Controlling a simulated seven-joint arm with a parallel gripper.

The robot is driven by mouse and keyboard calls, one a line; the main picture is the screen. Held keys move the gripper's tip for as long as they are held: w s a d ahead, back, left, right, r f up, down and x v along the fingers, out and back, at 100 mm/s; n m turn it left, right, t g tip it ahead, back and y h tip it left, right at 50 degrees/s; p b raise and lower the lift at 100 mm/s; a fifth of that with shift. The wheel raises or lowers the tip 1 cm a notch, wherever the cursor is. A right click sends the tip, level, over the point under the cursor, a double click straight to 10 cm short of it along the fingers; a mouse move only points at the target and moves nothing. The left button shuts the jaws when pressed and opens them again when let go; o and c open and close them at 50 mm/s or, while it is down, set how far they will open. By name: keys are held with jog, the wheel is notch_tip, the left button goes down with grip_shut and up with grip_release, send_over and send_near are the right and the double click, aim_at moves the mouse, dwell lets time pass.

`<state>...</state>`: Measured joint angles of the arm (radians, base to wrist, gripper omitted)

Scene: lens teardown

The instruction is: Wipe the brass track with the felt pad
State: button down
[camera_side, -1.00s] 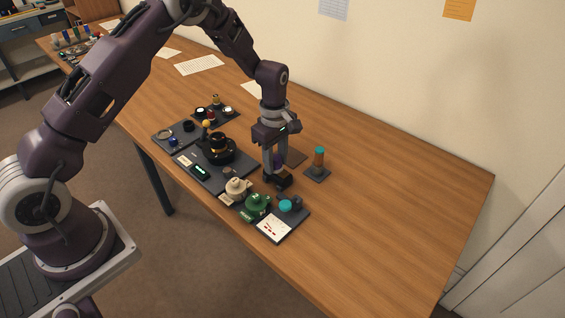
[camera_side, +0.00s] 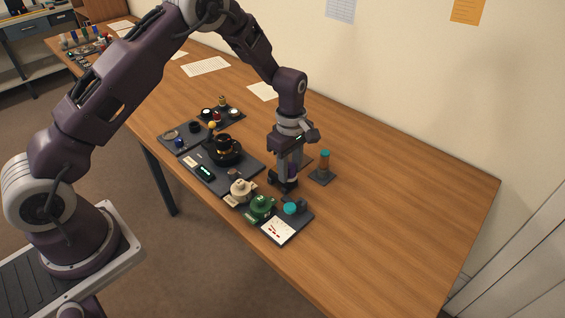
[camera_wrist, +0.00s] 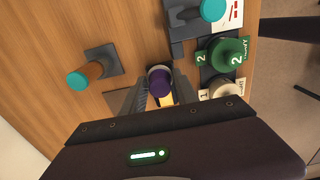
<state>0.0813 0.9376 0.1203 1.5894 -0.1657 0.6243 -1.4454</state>
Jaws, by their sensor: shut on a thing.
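My gripper (camera_side: 285,183) points down over the right part of the workplace. It is shut on a purple-topped tool (camera_wrist: 159,80), which I take to be the felt pad's handle; it shows between the fingers in the wrist view. Its lower end is hidden in the side view, and I cannot tell whether it is lifted. A dark block (camera_side: 274,182) is beside the fingertips. A black lens barrel (camera_side: 226,146) with gold-coloured bands stands on a dark tray to the left of my gripper. The brass track is not clearly made out there.
An orange tool with a teal top (camera_side: 323,166) stands right of my gripper. Cream (camera_side: 241,189) and green (camera_side: 261,206) numbered pieces and a teal-capped fixture (camera_side: 290,208) are in front. Small parts trays (camera_side: 183,138) lie at left. The table's right side is clear.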

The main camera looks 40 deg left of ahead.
jog(key=shift+d, duration=0.5)
jog(key=shift+r, duration=4.15)
jog(key=shift+d, duration=0.1)
